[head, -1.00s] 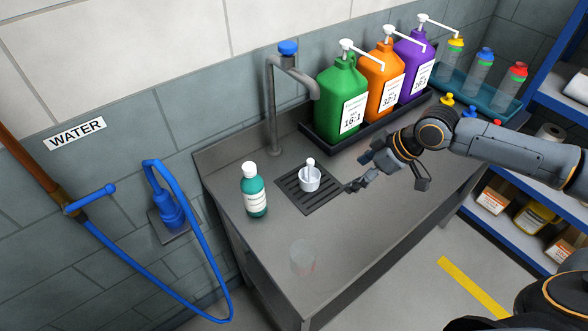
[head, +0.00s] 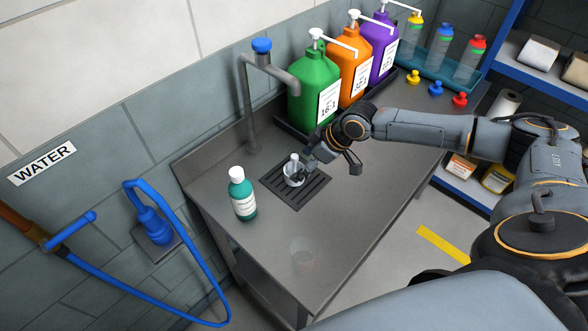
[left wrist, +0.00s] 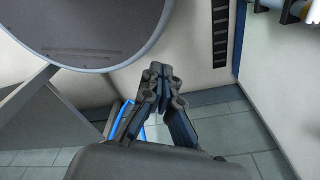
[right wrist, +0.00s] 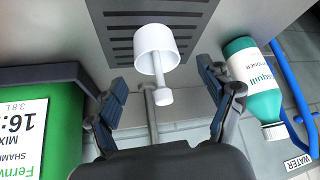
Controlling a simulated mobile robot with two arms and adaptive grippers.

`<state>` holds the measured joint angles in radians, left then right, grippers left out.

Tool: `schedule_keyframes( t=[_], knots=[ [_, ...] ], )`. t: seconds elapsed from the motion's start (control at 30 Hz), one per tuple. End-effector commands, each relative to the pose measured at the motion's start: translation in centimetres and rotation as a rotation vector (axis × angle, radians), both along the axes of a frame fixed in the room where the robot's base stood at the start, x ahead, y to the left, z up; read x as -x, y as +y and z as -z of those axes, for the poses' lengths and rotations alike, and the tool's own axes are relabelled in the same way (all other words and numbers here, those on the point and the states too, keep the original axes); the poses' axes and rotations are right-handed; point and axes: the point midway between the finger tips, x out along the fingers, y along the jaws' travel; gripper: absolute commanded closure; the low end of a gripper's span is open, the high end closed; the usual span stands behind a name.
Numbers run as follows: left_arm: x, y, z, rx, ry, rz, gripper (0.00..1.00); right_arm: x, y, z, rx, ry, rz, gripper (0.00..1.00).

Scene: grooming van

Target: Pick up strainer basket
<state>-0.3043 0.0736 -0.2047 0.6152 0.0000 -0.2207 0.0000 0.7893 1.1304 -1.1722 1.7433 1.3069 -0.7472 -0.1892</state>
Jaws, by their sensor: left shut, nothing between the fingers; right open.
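The strainer basket (head: 293,180) is a small white cup with an upright post and knob. It stands on the dark slotted drain grate (head: 312,197) in the counter. In the right wrist view the basket (right wrist: 152,42) is straight ahead, its knob appearing between my fingers. My right gripper (head: 312,160) is open and empty, close to the basket on its right side; its spread fingers also show in the right wrist view (right wrist: 172,92). I cannot tell whether they touch it. My left gripper (left wrist: 160,74) is shut and empty, away from the counter.
A teal bottle (head: 242,195) stands left of the grate. The faucet (head: 247,105) rises behind it. Green (head: 312,95), orange (head: 352,70) and purple (head: 380,45) jugs stand in a black tray behind my right gripper. A clear cup (head: 302,257) is near the front edge.

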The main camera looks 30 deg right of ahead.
Motion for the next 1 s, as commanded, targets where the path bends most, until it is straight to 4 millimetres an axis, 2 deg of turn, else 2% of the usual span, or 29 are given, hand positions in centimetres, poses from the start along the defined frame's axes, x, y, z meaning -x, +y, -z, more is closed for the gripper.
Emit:
schedule_keyframes(
  t=[0.17,0.4,0.67,0.7,0.97,1.0],
  knots=[
    [-1.1,0.6,-1.3,-0.007,-0.015,-0.002,1.00,-0.8,0.5,1.3,0.000,0.003,-0.001,0.19],
    [-1.1,0.7,-2.2,-0.007,-0.016,-0.004,1.00,-2.1,1.4,4.1,0.000,0.002,0.000,0.19],
    [-1.0,0.7,-2.2,-0.008,-0.015,-0.004,1.00,-2.2,1.5,4.6,0.001,0.001,0.000,0.19],
    [-0.9,0.7,-2.2,-0.007,-0.014,-0.004,1.00,-2.2,1.5,4.6,0.001,0.001,0.000,0.22],
    [-0.6,0.7,-2.1,-0.008,-0.009,-0.004,1.00,-2.2,1.5,4.6,0.001,0.001,0.000,0.74],
    [-0.6,0.7,-2.1,-0.008,-0.009,-0.004,1.00,-2.2,1.5,4.6,0.001,0.001,0.000,0.74]
  ],
)
